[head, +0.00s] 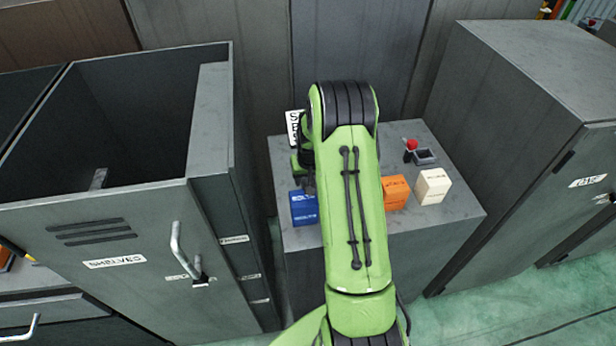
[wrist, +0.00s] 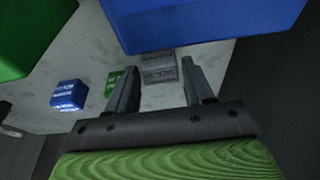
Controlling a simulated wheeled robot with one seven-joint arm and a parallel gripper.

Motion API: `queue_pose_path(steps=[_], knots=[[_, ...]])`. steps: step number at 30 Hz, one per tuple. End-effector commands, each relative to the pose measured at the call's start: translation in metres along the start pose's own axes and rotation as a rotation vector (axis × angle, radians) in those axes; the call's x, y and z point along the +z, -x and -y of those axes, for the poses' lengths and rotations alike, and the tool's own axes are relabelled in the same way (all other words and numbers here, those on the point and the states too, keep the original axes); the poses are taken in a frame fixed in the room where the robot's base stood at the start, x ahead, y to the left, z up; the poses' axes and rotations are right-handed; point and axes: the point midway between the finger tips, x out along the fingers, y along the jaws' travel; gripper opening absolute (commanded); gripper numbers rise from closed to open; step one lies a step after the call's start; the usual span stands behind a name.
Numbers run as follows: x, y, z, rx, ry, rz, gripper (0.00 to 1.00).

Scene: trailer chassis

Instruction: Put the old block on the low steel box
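In the wrist view my gripper (wrist: 161,64) has its two fingers spread apart. A small worn-looking grey block (wrist: 158,69) shows between and beyond the fingertips, with no visible finger contact. I cannot tell for sure whether it is the old block. In the head view my green arm hides the grey block and most of the gripper. A low steel box with a flat grey top (head: 448,212) stands in the middle. On it are a blue block (head: 304,208), an orange block (head: 396,193) and a cream block (head: 433,186).
The wrist view also shows a small blue block (wrist: 67,95), a green block (wrist: 115,82) and large close blue (wrist: 205,20) and green (wrist: 30,35) shapes. A red-knobbed device (head: 422,155) stands at the box's back right. Tall cabinets (head: 130,235) (head: 530,110) flank the box.

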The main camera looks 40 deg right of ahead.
Motion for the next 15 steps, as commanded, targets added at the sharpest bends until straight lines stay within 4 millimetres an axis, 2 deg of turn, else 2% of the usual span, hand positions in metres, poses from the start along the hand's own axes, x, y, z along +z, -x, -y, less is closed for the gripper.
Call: queue_pose_path(steps=[1, 3, 11, 15], knots=[[0.0, 0.001, 0.0, 0.0, 0.0, 0.0, 0.6], [0.0, 0.001, 0.0, 0.0, 0.0, 0.0, 0.67], [-0.001, 0.002, 0.0, 0.0, 0.0, 0.0, 0.67], [-0.003, 0.022, 0.0, 0.0, 0.0, -0.003, 0.67]])
